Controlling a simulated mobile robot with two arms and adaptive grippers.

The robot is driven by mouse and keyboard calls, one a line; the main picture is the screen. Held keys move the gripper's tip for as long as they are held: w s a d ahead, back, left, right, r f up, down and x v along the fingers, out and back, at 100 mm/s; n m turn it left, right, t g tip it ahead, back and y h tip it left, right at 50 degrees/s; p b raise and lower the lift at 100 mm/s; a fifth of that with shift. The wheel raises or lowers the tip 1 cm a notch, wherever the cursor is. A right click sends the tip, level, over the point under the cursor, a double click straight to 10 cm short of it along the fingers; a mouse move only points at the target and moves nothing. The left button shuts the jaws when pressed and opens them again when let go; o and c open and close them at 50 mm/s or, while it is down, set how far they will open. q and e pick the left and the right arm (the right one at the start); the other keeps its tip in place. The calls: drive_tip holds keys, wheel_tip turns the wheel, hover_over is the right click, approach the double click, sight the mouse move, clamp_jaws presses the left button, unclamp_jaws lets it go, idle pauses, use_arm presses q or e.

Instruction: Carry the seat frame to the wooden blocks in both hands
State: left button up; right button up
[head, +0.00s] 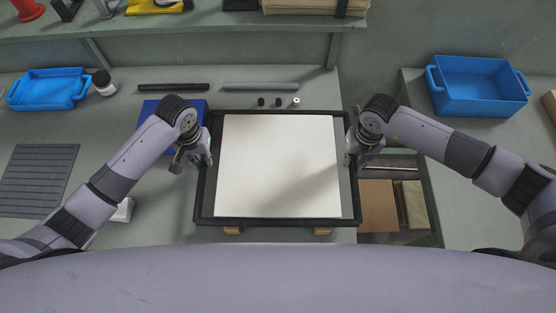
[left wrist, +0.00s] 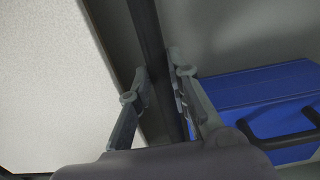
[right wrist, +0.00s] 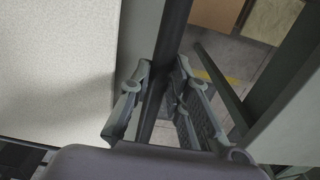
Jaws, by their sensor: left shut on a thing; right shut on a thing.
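The seat frame (head: 278,222) is a black rectangle around a pale white panel (head: 278,165); whether the panel is fixed to it I cannot tell. Two wooden blocks, the left one (head: 232,230) and the right one (head: 322,231), stick out from under the frame's near bar; a gap between is hard to judge. My left gripper (head: 206,160) is shut on the left bar, which runs between its fingers in the left wrist view (left wrist: 148,35). My right gripper (head: 352,160) is shut on the right bar, also seen in the right wrist view (right wrist: 174,35).
A blue toolbox (head: 150,112) stands close by my left forearm. A black rod (head: 173,87), a grey rod (head: 261,86) and small cylinders lie behind the frame. An open bay (head: 395,200) is at the right. Blue bins stand left (head: 48,88) and right (head: 480,87).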

use_arm(q)
clamp_jaws()
use_arm(e)
clamp_jaws()
use_arm(q)
drive_tip(key=shift+w+r, duration=0.1)
drive_tip(key=shift+r, duration=0.1)
use_arm(e)
drive_tip(key=shift+w+r, duration=0.1)
drive_tip(key=shift+r, duration=0.1)
